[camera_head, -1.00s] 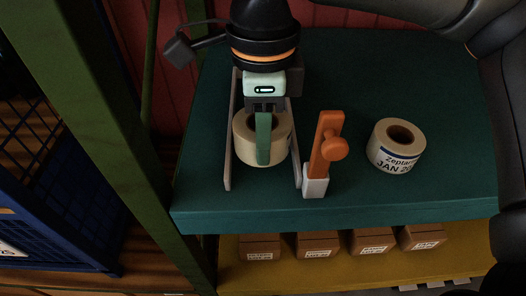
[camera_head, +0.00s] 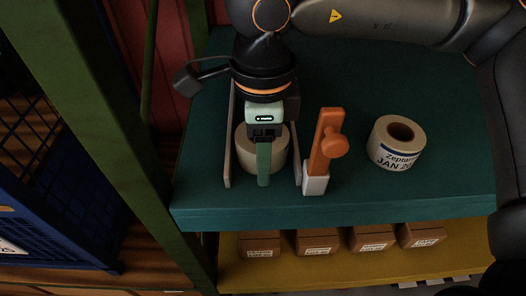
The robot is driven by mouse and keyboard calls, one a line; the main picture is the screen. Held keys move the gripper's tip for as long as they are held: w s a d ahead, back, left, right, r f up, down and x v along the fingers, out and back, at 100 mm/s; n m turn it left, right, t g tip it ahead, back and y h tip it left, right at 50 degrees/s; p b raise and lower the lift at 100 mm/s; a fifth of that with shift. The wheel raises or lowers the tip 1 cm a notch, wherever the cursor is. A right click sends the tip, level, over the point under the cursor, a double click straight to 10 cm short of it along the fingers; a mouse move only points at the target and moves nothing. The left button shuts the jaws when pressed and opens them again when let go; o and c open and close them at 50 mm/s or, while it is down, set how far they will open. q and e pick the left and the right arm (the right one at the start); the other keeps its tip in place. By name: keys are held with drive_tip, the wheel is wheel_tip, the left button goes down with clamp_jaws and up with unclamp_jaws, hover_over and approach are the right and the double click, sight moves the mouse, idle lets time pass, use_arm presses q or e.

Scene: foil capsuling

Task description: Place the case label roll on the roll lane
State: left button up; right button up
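A cream label roll (camera_head: 280,155) is between two grey rails of the roll lane (camera_head: 229,150) on the teal shelf. My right gripper (camera_head: 263,165) is above and over it, its green finger running down the roll's near side. The roll has moved along with the gripper, so it appears shut on the roll. The other finger and the roll's core are hidden by the gripper. I cannot tell whether the roll touches the shelf. A second cream roll (camera_head: 396,145), printed with "JAN" and a blue stripe, stands apart to the right. My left gripper is not in view.
An orange lever with a knob (camera_head: 326,145) on a white base stands just right of the lane. Several brown boxes (camera_head: 316,242) sit on the yellow shelf below. A green post (camera_head: 110,130) and blue wire cage (camera_head: 45,210) are at left.

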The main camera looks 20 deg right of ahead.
drive_tip(key=shift+r, duration=0.1)
wheel_tip(320, 180, up, 12)
idle(0.6)
